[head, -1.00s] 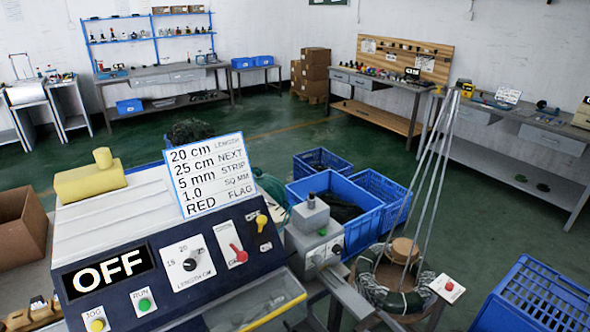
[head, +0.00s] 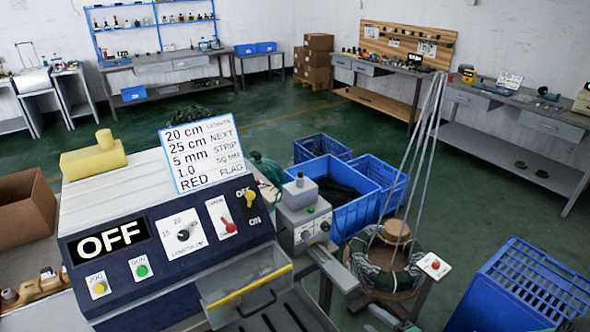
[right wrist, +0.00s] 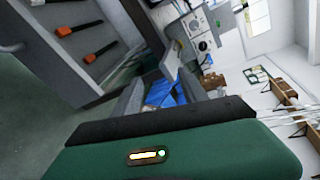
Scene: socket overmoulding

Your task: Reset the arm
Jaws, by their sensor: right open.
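My right gripper (head: 388,318) shows only in part at the bottom edge of the head view, right of centre. It is open, and I see nothing held in it. It is apart from the dark blue cutting machine (head: 190,265), whose display reads OFF. My left gripper is not in view.
A wire coil on a round stand (head: 385,270) and a blue crate (head: 535,285) are near the right gripper. A clear drawer with a yellow edge (head: 245,290) is at the machine's front. Blue bins (head: 345,190) stand behind. Green floor lies open beyond.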

